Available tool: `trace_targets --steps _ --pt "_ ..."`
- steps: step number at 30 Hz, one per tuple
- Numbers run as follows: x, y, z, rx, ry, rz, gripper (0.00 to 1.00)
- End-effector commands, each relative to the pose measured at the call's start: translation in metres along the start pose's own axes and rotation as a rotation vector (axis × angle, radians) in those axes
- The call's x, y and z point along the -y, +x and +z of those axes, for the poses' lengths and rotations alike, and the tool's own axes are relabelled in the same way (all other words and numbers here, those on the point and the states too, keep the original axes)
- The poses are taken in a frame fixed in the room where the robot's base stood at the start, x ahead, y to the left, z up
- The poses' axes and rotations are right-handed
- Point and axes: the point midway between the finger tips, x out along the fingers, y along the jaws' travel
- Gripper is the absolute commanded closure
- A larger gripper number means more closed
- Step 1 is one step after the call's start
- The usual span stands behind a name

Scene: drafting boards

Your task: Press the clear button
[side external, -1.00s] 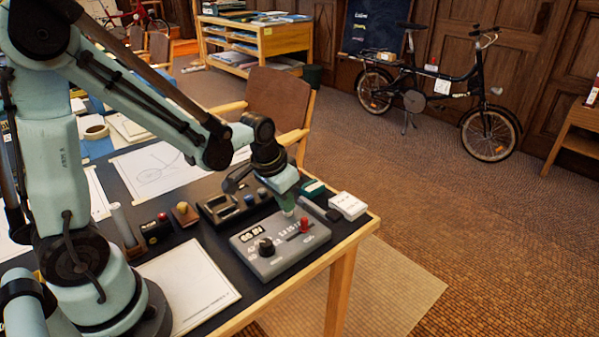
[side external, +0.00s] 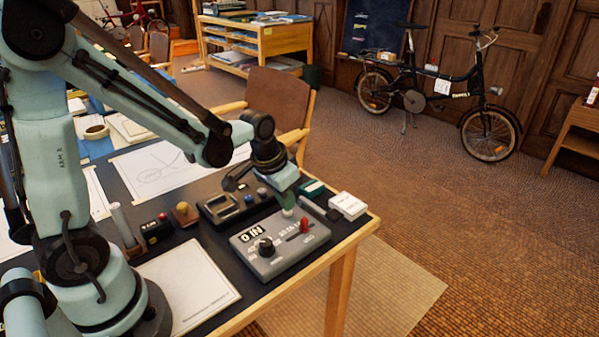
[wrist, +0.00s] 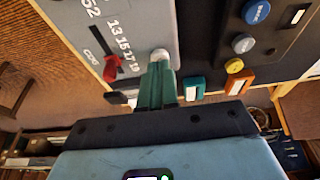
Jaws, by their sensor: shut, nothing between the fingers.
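A grey control box (side external: 272,264) sits near the table's front right corner. It has a small display (side external: 252,235), a black knob (side external: 266,247) and a red lever (side external: 304,226). The display seems to read "0 IN". My gripper (side external: 287,206) points down at the box's far edge, with its fingers shut and nothing between them. In the wrist view my green fingers (wrist: 158,82) end at a pale round cap (wrist: 160,55) at the box's edge. I cannot tell whether this cap is the clear button, and the fingers hide part of it. I read no "clear" label.
Behind the box are a dark device with blue buttons (side external: 236,206), a green block (side external: 312,188) and a white box (side external: 347,205). A white pad (side external: 188,288) lies to the left. A chair (side external: 280,105) stands behind the table.

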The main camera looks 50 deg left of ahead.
Motion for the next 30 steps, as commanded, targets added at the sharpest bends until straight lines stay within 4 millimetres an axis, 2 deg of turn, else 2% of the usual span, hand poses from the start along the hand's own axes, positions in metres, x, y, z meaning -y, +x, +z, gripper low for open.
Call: trace_targets --steps 5,21,30 --pt "0.000 -0.026 -0.006 -0.002 0.000 0.000 1.00" --pt "0.000 -0.101 -0.006 -0.002 -0.001 0.000 1.00" --pt "0.000 -0.120 -0.006 -0.002 -0.001 0.000 1.00"
